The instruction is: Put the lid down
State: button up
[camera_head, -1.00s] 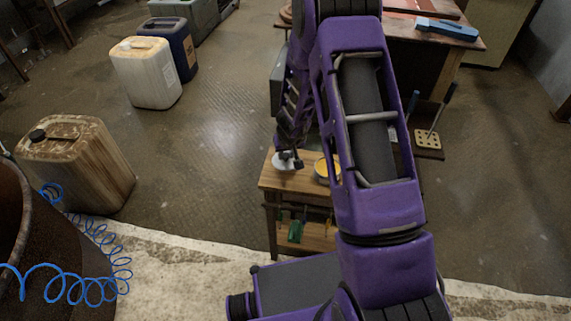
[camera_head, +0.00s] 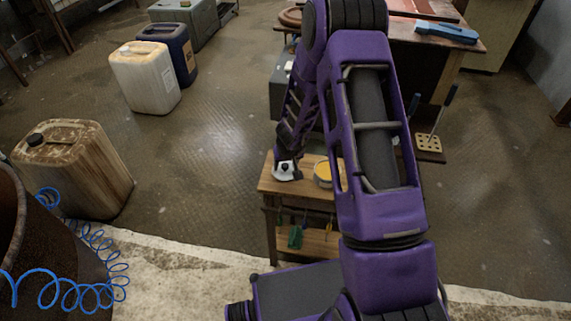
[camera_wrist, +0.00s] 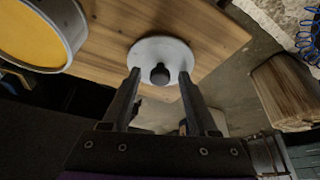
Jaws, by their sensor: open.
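The lid (camera_head: 283,175) is a white round disc with a black knob. It lies on the top of the small wooden table (camera_head: 274,189), near its left side. It also shows in the wrist view (camera_wrist: 160,52), close to the table edge. My gripper (camera_wrist: 159,74) is open, with its two fingers apart on either side of the knob; I see no contact with it. In the head view my gripper (camera_head: 286,161) is over the lid and partly covers it. A round can with yellow contents (camera_head: 323,173) stands to the right of the lid.
The can (camera_wrist: 36,28) is at the upper left of the wrist view. A lower shelf (camera_head: 318,241) holds a green-handled tool (camera_head: 295,237). A workbench with a blue tool (camera_head: 446,31) stands behind. Jerrycans (camera_head: 145,77) stand on the floor at left.

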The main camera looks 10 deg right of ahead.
jog(key=shift+r+p, duration=0.25)
jog(key=shift+p, duration=0.05)
jog(key=p+v, duration=0.3)
jog(key=v, duration=0.8)
jog(key=shift+s+r+p, duration=0.15)
jog(key=shift+r+p, duration=0.15)
jog(key=shift+r, duration=0.1)
